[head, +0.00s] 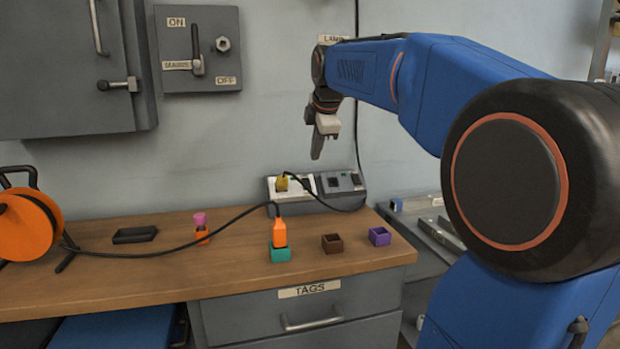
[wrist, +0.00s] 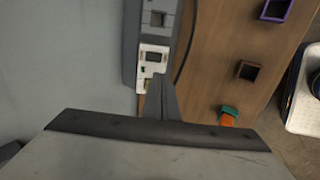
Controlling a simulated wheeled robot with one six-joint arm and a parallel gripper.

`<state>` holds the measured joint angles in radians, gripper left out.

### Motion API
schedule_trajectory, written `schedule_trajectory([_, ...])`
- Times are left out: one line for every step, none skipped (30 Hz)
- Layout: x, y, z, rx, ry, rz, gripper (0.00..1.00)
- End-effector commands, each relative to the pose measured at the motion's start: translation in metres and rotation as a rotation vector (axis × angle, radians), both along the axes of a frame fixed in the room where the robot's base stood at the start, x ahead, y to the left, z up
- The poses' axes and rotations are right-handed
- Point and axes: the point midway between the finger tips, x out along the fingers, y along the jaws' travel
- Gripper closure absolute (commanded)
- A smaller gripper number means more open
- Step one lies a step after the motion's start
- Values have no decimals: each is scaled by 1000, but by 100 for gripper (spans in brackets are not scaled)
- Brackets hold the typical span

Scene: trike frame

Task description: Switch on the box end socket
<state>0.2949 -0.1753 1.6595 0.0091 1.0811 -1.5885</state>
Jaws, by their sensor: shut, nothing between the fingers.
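The socket box (head: 330,201) stands at the back of the workbench against the wall. Its left part is a white socket plate (head: 292,193) with a yellow plug (head: 282,183) in it; its right, grey end has a dark socket (head: 334,182) and a small switch (head: 355,179). My gripper (head: 317,155) is shut and empty, pointing down above the box, apart from it in the head view. In the wrist view the shut fingers (wrist: 166,100) overlap the lower edge of the white plate (wrist: 153,60). Whether any switch is on cannot be told.
An orange plug (head: 279,234) stands in a teal holder (head: 280,255). Brown (head: 332,244) and purple (head: 380,237) holders are to its right. A black cable runs from the orange reel (head: 25,228) across the bench. A mains switch (head: 198,60) is on the wall.

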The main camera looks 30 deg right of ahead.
Motion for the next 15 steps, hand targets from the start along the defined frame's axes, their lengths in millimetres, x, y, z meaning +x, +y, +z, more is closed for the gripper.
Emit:
schedule_trajectory([1,0,-2,0,1,0,100])
schedule_trajectory([2,0,-3,0,1,0,100])
schedule_trajectory([4,-1,-6,0,1,0,100])
schedule_trajectory([5,-1,-9,0,1,0,100])
schedule_trajectory([7,-2,-12,0,1,0,100])
schedule_trajectory([10,-3,-17,1,3,0,100])
schedule_trajectory([12,-3,-21,1,4,0,100])
schedule_trajectory([15,-4,-25,2,4,-1,100])
schedule_trajectory([19,-5,-31,2,4,-1,100])
schedule_trajectory([21,-6,-35,2,4,-1,100])
schedule_trajectory([24,-7,-39,1,3,-1,100])
schedule_trajectory([27,-8,-46,1,3,-1,100])
schedule_trajectory([30,-9,-50,2,4,-1,100])
schedule_trajectory([33,-9,-55,2,4,-1,100])
schedule_trajectory([37,-11,-61,2,4,-1,100])
